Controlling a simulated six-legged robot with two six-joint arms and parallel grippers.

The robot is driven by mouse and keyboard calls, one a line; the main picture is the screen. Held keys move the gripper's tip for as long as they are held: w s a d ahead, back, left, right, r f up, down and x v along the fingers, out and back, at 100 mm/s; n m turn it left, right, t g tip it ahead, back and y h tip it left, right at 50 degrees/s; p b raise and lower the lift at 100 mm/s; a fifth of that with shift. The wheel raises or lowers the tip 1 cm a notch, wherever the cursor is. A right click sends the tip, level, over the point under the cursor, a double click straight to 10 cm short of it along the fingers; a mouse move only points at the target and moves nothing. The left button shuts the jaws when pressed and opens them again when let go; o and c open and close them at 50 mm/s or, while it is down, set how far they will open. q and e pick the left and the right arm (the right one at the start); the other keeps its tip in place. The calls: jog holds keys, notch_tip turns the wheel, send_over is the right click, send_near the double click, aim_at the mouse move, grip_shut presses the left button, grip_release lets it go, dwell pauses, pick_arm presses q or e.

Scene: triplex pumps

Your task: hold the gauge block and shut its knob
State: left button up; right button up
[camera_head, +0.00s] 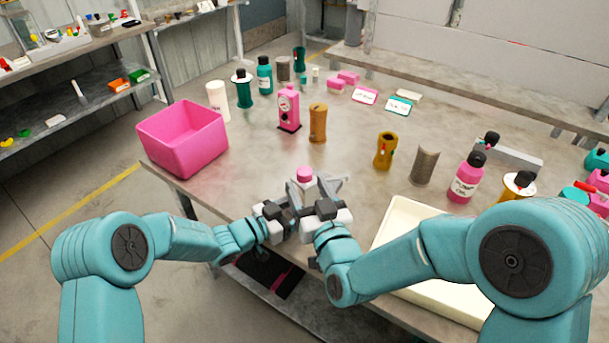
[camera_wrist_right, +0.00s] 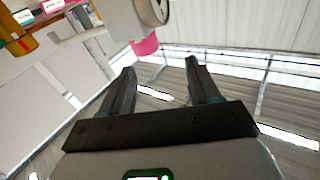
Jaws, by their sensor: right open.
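The gauge block (camera_head: 303,188) is a pale block with a pink knob (camera_head: 304,173) on top, near the table's front edge. My grippers and arms hide its lower part. In the right wrist view the pale block (camera_wrist_right: 128,18) shows a round dial, with the pink knob (camera_wrist_right: 146,46) beyond my fingers. My right gripper (camera_head: 331,186) is open beside the block on its right; its fingers (camera_wrist_right: 163,82) have nothing between them. My left gripper (camera_head: 282,207) is close against the block's left side; its fingertips are hidden, so I cannot tell whether it grips the block.
A pink bin (camera_head: 183,140) stands at the table's left corner. A pink gauge unit (camera_head: 289,110) and an orange-brown cylinder (camera_head: 317,124) stand behind the block. A cream tray (camera_head: 402,217) lies at the front right, under my right arm. The table directly behind the block is clear.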

aim_at(309, 176)
jog(key=d+n+y, duration=0.1)
jog(key=d+n+g+y, duration=0.1)
jog(key=d+f+n+g+y, duration=0.1)
jog(key=n, duration=0.1)
jog(key=shift+w+d+y, duration=0.2)
jog(key=shift+w+y, duration=0.1)
jog(key=shift+y, duration=0.1)
jog(key=shift+g, duration=0.3)
jog(key=x, duration=0.7)
jog(key=shift+w+a, duration=0.1)
jog(key=shift+w, duration=0.05)
jog(key=shift+c, duration=0.2)
jog(key=c, duration=0.9)
